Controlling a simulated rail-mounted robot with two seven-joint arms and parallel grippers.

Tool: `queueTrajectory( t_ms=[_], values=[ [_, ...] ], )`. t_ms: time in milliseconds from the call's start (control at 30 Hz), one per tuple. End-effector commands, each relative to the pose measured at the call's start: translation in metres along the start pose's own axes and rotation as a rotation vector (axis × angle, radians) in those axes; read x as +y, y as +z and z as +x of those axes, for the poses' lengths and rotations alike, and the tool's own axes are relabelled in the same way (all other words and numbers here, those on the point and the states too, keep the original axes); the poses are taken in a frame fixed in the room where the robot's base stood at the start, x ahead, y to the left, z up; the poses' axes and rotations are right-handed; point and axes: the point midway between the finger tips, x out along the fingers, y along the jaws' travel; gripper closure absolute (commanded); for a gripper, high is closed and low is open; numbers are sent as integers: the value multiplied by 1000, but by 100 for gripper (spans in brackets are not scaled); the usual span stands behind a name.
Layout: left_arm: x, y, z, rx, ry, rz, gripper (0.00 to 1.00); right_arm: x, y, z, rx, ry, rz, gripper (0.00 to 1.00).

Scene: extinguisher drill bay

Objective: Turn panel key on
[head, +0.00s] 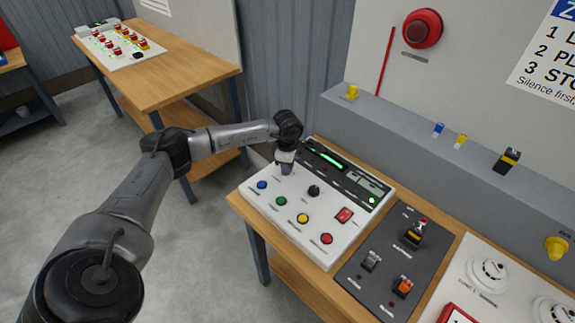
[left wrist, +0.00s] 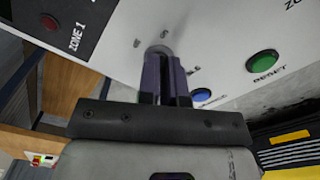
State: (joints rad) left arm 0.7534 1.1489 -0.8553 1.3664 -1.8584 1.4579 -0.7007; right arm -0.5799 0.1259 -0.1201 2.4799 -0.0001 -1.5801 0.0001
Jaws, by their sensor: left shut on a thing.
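The white control panel (head: 268,190) lies on the wooden bench. My left gripper (head: 287,170) points down at the panel's upper left area, above the blue button. In the left wrist view its two dark purple fingers (left wrist: 164,68) are close together at a round metal key switch (left wrist: 157,49) on the panel face. My left gripper is shut on the panel key, which is mostly hidden between the fingers. Small marks show on the panel beside the switch. The key's turn angle cannot be read. My right gripper is not in view.
The panel carries blue (head: 262,185), green (head: 281,201), yellow (head: 302,218) and red (head: 326,239) buttons, a black knob (head: 314,190) and a lit green bar (head: 326,157). A dark switch box (head: 385,275) stands right of it. A grey ledge (head: 400,118) runs behind.

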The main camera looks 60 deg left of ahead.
Motion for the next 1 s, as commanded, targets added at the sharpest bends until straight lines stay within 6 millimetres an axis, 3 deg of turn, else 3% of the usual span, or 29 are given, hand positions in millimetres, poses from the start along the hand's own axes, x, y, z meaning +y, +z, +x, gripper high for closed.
queueTrajectory(
  t_ms=[233, 300, 533, 833, 1000],
  values=[
    [0, 1, 0, -1, 0, 3, 100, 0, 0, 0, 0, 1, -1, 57],
    [0, 1, 0, -2, 0, 3, 89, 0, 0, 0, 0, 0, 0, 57],
    [0, 0, 0, -1, 0, 1, 68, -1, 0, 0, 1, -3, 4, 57],
    [0, 0, -4, -1, 1, 0, 68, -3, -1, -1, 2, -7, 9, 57],
    [1, 0, -26, -1, 3, 0, 68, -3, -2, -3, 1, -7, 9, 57]
  ],
)
